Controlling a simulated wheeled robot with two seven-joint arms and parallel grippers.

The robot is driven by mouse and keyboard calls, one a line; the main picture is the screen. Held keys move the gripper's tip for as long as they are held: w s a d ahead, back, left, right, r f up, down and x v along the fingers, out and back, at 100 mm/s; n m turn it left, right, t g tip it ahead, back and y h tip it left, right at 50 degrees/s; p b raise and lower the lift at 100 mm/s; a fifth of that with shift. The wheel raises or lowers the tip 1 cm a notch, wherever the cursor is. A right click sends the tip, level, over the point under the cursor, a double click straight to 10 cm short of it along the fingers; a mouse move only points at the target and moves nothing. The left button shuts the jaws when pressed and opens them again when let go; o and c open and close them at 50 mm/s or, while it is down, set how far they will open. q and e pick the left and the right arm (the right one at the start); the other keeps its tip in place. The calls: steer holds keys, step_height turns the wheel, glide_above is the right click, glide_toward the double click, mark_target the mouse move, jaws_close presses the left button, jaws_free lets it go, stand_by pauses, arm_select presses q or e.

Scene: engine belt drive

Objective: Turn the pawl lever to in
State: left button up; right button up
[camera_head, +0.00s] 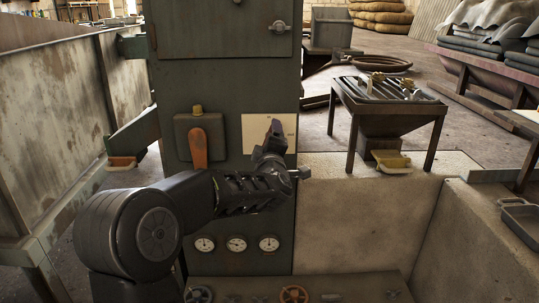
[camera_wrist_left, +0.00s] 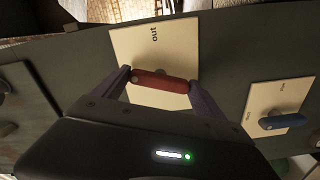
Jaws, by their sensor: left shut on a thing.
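A red pawl lever (camera_wrist_left: 165,82) sits on a pale plate (camera_wrist_left: 140,45) marked "out" in the left wrist view. The lever lies across the plate, with the word "out" off to one side of it; the word "in" cannot be seen. My left gripper (camera_wrist_left: 160,80) is shut on the lever, one finger at each end. In the head view my left gripper (camera_head: 274,132) is at the pale plate (camera_head: 252,128) on the dark cabinet, and it hides the lever there. My right gripper is not in view.
A blue lever (camera_wrist_left: 283,121) on a second pale plate (camera_wrist_left: 262,98) is close by in the left wrist view. An orange handle (camera_head: 198,147) hangs on the cabinet left of the plate. Dial gauges (camera_head: 237,244) and a red handwheel (camera_head: 294,294) are below my arm.

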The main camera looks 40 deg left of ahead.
arm_select(q)
steer(key=shift+n+b, duration=1.95)
steer(key=shift+n, duration=0.25)
steer(key=o, duration=1.3)
